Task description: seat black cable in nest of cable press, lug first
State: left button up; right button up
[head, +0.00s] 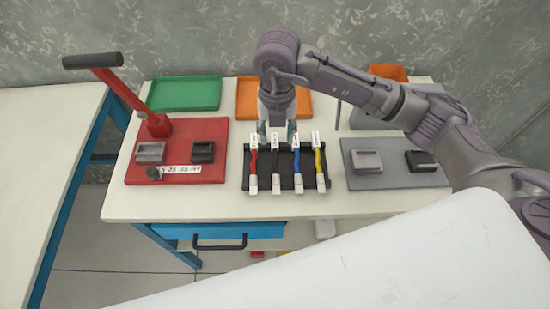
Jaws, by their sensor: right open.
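The black cable (276,163) lies in a dark rack (262,187) between a red cable (254,163) and a blue cable (296,161). Its ends are pale, with a white tag near the far end. My right gripper (277,133) points down over the far end of the rack, close to the black cable's tagged end. It is open; I cannot tell whether it touches the cable. The red press (215,168) with its long raised lever (120,88) stands at left. It carries a grey block (150,152) and a black block (203,151); which holds the nest is unclear. My left gripper is not in view.
A yellow cable (320,163) lies at the rack's right. A grey plate (380,183) with two blocks sits further right. Green (185,93) and orange (262,99) trays stand behind. The white table (235,207) has a bare front strip.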

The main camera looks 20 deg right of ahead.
aim_at(275, 158)
notch_tip(275, 158, down, 3)
jog(key=shift+f, duration=0.15)
jog(key=f+p, duration=0.1)
jog(key=f, duration=0.3)
jog(key=shift+s+a+f+p, duration=0.15)
jog(key=shift+a+f+p, duration=0.05)
jog(key=shift+f+p, duration=0.2)
jog(key=shift+f, duration=0.25)
grip_shut()
